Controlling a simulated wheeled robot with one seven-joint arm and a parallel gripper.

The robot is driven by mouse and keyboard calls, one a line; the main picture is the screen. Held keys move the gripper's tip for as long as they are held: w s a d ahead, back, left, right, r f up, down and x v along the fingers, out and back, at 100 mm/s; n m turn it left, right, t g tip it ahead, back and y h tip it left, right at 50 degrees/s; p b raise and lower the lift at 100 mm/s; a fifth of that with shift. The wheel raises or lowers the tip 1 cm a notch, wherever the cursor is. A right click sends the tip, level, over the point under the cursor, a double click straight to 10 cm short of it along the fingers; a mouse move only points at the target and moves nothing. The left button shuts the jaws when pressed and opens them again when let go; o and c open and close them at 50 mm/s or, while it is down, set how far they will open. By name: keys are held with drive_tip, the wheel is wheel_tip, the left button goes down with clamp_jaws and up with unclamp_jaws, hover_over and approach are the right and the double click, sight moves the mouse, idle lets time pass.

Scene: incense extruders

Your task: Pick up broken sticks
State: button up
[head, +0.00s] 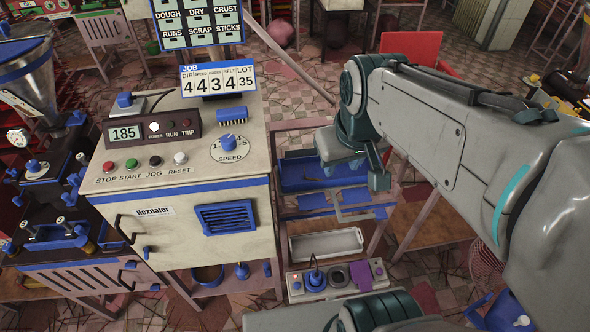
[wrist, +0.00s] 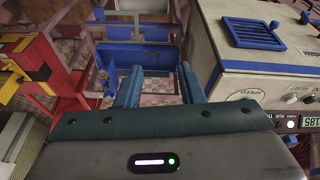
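I cannot make out any broken sticks in either view. My gripper (head: 353,178) hangs over the blue trough area right of the cream machine. In the wrist view its two fingers stand apart with nothing visible between them, so my gripper (wrist: 161,80) is open and empty. Beyond the fingers lies a blue tray-like part (wrist: 145,55), which also shows as a blue trough (head: 305,172) in the head view. A pale empty-looking metal tray (head: 326,244) sits below it.
The cream machine (head: 190,230) with a blue vent stands left of my gripper. A control box (head: 315,281) with a blue knob is in front of the tray. A red panel (head: 410,47) is behind my arm. A yellow-and-red frame (wrist: 30,60) stands left in the wrist view.

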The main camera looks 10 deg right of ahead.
drive_tip(key=w+f+n+g+b, duration=0.1)
drive_tip(key=w+f+n+b, duration=0.4)
drive_tip(key=w, duration=0.8)
drive_tip(key=n+g+b, duration=0.2)
drive_tip(key=n+b, duration=0.6)
drive_tip(key=b, duration=0.2)
hover_over(303, 177)
wheel_tip(303, 177, down, 21)
drive_tip(key=shift+w+d+f+b, duration=0.15)
drive_tip(key=shift+f+b, duration=0.1)
drive_tip(key=shift+f, duration=3.3)
drive_tip(key=shift+w+f+b, duration=0.1)
drive_tip(key=shift+f+b, duration=0.1)
drive_tip(key=shift+f, duration=3.35)
clamp_jaws()
